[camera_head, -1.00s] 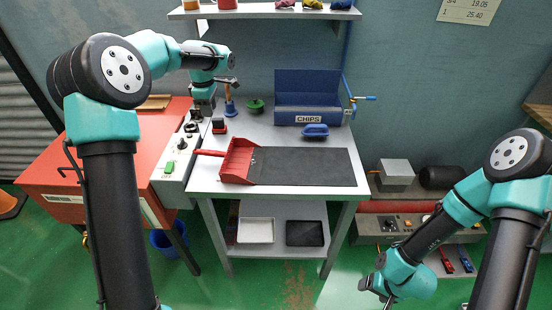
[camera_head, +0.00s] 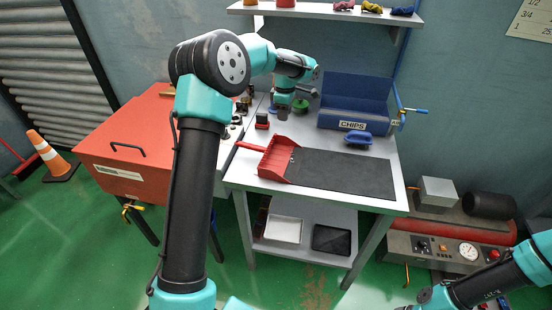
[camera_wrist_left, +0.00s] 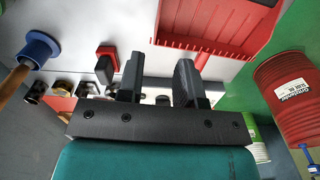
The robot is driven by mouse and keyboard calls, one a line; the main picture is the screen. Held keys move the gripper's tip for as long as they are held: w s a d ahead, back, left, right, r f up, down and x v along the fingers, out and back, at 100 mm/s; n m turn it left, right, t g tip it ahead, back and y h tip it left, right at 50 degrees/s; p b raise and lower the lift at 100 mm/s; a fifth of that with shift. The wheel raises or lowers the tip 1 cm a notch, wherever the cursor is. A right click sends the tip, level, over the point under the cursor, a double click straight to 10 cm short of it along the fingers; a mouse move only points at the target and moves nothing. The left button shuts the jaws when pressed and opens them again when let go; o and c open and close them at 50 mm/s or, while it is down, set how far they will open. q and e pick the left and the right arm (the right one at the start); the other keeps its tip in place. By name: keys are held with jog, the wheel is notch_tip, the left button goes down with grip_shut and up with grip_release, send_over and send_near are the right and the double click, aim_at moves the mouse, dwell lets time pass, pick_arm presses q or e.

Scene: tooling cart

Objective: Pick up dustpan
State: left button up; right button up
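The red dustpan (camera_head: 276,163) lies on the grey workbench at the left edge of a dark mat, its handle pointing left. In the left wrist view its ribbed red pan (camera_wrist_left: 220,22) fills the top, beyond the fingers. My left gripper (camera_head: 283,114) hangs above the bench, just behind the dustpan in the head view. In the wrist view the left gripper's (camera_wrist_left: 160,78) two dark fingers stand apart with nothing between them. My right gripper is at the bottom edge of the head view, cut off, its fingers not readable.
The dark mat (camera_head: 345,174) covers the bench's front right. A blue CHIPS bin (camera_head: 355,102) and a blue brush (camera_head: 358,138) stand behind it. A red cabinet (camera_head: 135,150) stands left.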

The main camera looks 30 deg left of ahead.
pick_arm(q)
send_over(283, 144)
notch_tip(283, 144, down, 7)
jog(key=shift+d+f, duration=0.1)
jog(key=shift+f, duration=0.05)
jog(key=shift+a+f, duration=0.2)
jog(key=shift+f, duration=2.4)
grip_shut()
jog(key=shift+w, duration=0.1)
